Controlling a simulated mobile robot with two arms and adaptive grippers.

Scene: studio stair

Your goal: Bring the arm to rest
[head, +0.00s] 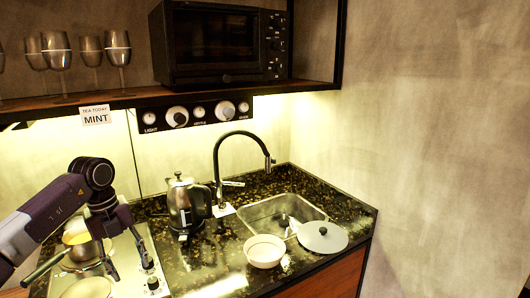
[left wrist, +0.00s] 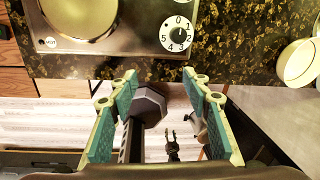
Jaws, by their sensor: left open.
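My left arm (head: 52,208) reaches in from the left edge of the head view and bends down at a dark wrist joint. My left gripper (head: 112,266) points down over the hob at the lower left. In the left wrist view the left gripper (left wrist: 160,76) shows two teal-padded fingers spread apart with nothing held between them. Beyond the fingers are the counter's front edge, the floor and dark parts that look like my own body. My right gripper cannot be made out in either view.
The hob (head: 132,252) carries a pan (head: 84,247) close beside my gripper. A shelf (head: 60,105) with glasses and an oven (head: 215,45) hangs above.

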